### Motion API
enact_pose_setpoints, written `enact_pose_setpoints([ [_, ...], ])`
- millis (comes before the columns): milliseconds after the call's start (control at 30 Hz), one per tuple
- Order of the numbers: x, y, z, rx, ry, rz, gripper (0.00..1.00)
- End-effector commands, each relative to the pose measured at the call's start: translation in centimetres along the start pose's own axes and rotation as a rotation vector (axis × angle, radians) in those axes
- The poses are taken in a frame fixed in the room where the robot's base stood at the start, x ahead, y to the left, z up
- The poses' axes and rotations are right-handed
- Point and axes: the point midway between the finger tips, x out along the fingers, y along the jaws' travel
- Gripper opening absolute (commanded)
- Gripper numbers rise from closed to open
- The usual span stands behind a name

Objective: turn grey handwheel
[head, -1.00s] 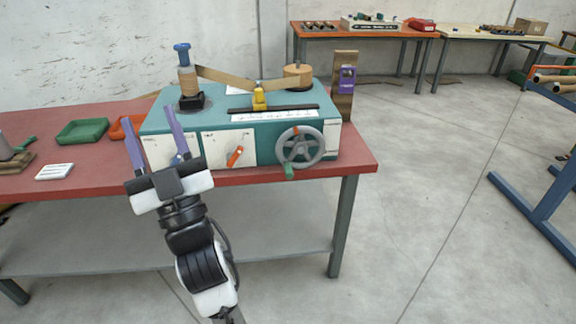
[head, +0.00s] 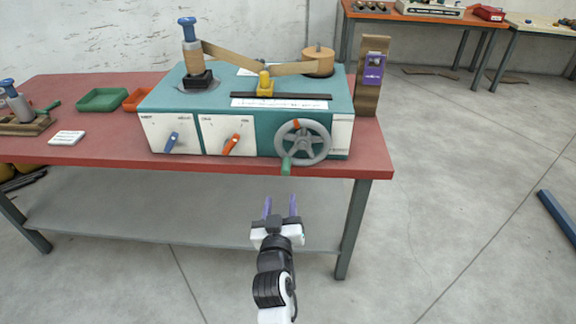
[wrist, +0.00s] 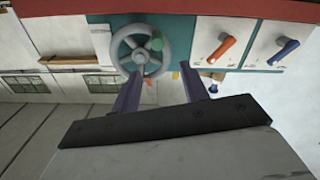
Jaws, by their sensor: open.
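The grey handwheel (head: 302,143) is on the front right of the teal winder machine (head: 222,112). It has a green handle (head: 286,166) at its lower left rim and an orange mark at the top. My gripper (head: 280,204) is open and empty, below the wheel and a little to its left in the head view, apart from it. One finger overlaps the wheel's lower edge in that view.
A blue lever (head: 171,142) and an orange lever (head: 231,144) stand left of the wheel on the front panel. The red tabletop (head: 100,150) juts out below the machine. A wooden post (head: 369,85) with a purple box is at right.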

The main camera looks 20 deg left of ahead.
Motion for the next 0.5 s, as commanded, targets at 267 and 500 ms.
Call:
enact_pose_setpoints([
  [267,1.8,0.4,0.5,-0.008,-0.018,0.008,0.44],
  [500,6.8,0.5,0.4,-0.007,-0.016,0.008,0.44],
])
